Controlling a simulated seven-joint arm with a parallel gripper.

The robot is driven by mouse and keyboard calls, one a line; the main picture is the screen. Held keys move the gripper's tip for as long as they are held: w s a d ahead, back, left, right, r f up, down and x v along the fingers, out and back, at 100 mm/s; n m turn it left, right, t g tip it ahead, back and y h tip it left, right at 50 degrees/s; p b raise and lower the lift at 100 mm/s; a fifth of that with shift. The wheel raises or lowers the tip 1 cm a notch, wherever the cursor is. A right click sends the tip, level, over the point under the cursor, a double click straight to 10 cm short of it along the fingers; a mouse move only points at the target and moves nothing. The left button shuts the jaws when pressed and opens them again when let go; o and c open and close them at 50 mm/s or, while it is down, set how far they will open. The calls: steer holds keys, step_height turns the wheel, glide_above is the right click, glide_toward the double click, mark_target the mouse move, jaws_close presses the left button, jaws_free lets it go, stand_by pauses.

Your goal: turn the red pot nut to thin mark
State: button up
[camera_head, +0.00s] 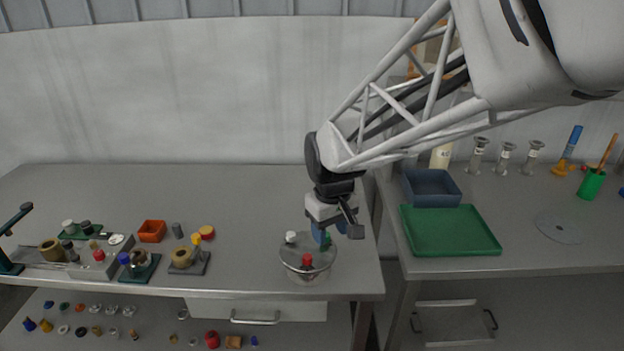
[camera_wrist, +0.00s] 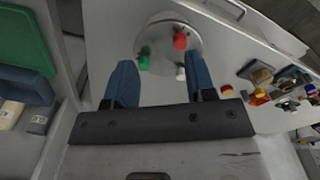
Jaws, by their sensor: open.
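A round metal tank lid (camera_head: 318,249) on a clear vessel stands near the front right edge of the left table. The red pot nut (camera_head: 307,260) is on its near side, with a white knob (camera_head: 291,237) at the back left and a green knob at the back right, partly behind my gripper. My gripper (camera_head: 340,236) is open and empty above the back right of the lid. In the wrist view, the red nut (camera_wrist: 180,42), green knob (camera_wrist: 143,63) and white knob (camera_wrist: 181,73) show beyond and between the blue fingers (camera_wrist: 162,80). I cannot make out the thin mark.
A green tray (camera_head: 450,250) and a blue bin (camera_head: 432,187) stand on the right table. An orange bin (camera_head: 152,231) and several small fittings occupy the left table's left half. The table just left of the tank is clear.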

steer(key=n, duration=0.1)
glide_above(307, 256)
step_height(307, 256, down, 3)
steer(key=shift+f, duration=0.1)
steer(key=shift+f, duration=3.9)
steer(key=c, duration=0.9)
